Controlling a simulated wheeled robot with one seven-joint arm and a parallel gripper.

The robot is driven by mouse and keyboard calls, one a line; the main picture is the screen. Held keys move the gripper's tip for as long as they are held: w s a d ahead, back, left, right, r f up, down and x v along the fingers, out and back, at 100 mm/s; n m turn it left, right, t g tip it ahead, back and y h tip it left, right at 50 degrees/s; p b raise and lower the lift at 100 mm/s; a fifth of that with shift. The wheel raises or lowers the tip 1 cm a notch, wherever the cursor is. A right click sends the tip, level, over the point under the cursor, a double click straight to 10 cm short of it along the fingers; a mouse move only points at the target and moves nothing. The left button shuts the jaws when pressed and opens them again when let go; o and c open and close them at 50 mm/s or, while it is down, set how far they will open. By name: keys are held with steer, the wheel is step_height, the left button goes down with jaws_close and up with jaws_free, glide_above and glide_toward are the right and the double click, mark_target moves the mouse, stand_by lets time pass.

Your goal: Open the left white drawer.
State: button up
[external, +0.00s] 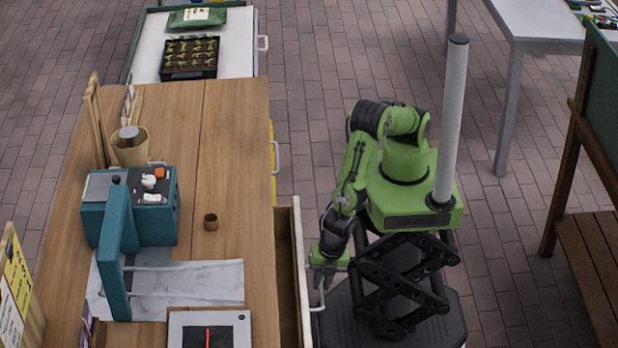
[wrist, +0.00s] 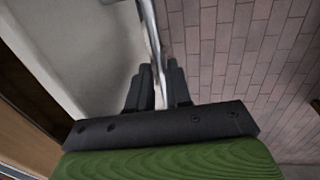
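The white drawer (external: 300,262) stands partly pulled out from the right side of the wooden workbench. Its wooden inside shows as a narrow strip. Its metal handle (external: 318,302) is on the outer face. My gripper (external: 320,282) is at this handle, beside the drawer front. In the wrist view the handle bar (wrist: 150,35) runs between the two black fingers of my gripper (wrist: 159,78), which are closed around it. The white drawer front (wrist: 85,50) fills the left of that view. The lower end of the drawer is cut off in the external view.
A yellow drawer front (external: 272,165) with a handle is farther along the same side. Brick floor lies open behind my base.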

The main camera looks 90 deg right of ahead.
jaws_close()
steer(key=s+b, duration=0.2)
steer(key=s, duration=1.2)
steer(key=shift+o, duration=2.2)
jaws_free()
steer(key=shift+r, duration=0.1)
step_height(320, 180, up, 15)
steer(key=s+p, duration=0.3)
steer(key=shift+r, duration=0.15)
